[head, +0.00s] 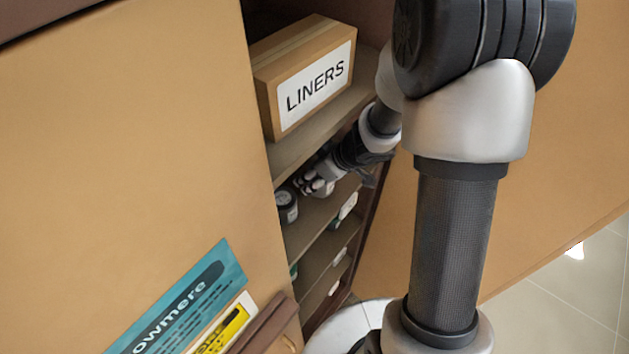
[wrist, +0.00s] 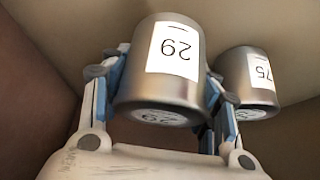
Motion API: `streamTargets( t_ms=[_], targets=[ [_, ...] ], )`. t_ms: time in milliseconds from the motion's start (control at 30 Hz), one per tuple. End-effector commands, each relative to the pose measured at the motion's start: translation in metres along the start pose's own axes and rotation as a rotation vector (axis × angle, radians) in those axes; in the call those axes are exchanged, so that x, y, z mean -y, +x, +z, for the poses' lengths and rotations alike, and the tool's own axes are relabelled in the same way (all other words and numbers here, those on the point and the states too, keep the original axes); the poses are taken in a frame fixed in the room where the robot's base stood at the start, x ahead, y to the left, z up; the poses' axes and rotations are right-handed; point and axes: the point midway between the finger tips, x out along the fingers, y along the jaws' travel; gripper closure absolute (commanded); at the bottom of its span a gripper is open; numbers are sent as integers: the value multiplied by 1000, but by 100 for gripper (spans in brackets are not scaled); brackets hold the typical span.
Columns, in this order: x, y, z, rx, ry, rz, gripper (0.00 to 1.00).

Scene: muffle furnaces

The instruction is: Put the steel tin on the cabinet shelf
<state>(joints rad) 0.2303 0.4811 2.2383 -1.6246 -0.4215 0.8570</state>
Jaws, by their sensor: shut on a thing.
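My gripper (wrist: 165,92) is shut on the steel tin (wrist: 133,88), a silvery cylinder with a white label that reads 29 upside down in the wrist view. One blue-padded finger is on each side of it. In the head view my gripper (head: 312,186) is inside the open cabinet, at the shelf (head: 312,222) below the liners box. The held tin is not clear there, and I cannot tell whether it touches the shelf.
A second metal tin (wrist: 233,82), labelled 75, is close beside the right finger in the wrist view. A dark-topped tin (head: 287,206) stands left of my gripper. The liners box (head: 305,78) sits above. Cabinet doors (head: 130,140) flank the opening; lower shelves hold small items.

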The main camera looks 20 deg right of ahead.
Motion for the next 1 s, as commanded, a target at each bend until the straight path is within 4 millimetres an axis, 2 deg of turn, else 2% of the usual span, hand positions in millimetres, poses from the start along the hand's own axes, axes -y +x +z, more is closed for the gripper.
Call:
streamTargets(
  t_ms=[33,133,533,567,867,1000],
  targets=[
    [0,11,8,1,3,-1,75],
    [0,22,15,1,3,-1,75],
    [0,24,16,1,1,-1,75],
    [0,24,17,1,2,-1,44],
    [0,24,16,1,1,-1,24],
    [0,24,16,1,1,-1,24]
  ],
)
